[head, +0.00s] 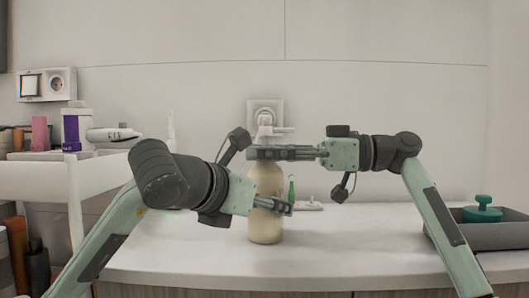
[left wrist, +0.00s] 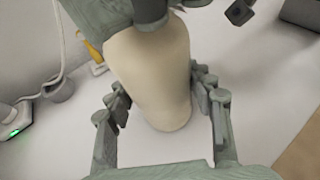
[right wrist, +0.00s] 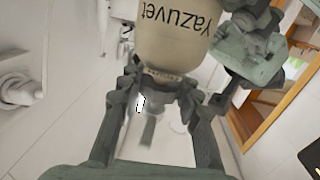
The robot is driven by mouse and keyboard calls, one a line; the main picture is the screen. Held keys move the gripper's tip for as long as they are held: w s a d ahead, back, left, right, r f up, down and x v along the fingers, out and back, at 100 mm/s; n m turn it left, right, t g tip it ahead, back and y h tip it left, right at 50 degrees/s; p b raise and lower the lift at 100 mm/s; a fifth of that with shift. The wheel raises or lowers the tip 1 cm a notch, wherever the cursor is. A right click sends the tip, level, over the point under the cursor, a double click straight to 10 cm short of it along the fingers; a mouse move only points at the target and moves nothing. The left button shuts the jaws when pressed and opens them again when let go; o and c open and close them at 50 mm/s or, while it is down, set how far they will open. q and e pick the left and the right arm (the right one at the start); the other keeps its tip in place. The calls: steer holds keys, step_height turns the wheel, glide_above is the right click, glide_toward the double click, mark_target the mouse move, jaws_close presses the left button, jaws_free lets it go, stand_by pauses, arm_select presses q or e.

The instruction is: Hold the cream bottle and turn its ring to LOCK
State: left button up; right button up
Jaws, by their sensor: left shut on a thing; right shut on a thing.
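The cream bottle (head: 265,222) stands upright on the white counter, with its pump head (head: 270,131) on top. My left gripper (head: 271,204) is shut around the bottle's body; in the left wrist view the fingers flank the cream-coloured body (left wrist: 152,75). My right gripper (head: 268,153) is level at the bottle's neck, shut on the ring. In the right wrist view the bottle appears upside down with its "Yazuvet" label (right wrist: 172,28). There the ring (right wrist: 165,75) sits between my right fingers, its small lettering too blurred to read.
A white shelf (head: 40,178) with several cosmetics is at the left. A grey tray (head: 500,231) with a green-knobbed item (head: 483,207) is at the right. The counter's front (head: 330,270) is clear.

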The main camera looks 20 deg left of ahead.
steer(key=shift+f, duration=0.1)
steer(key=o, duration=1.2)
steer(key=shift+d, duration=0.1)
steer(key=v, duration=1.2)
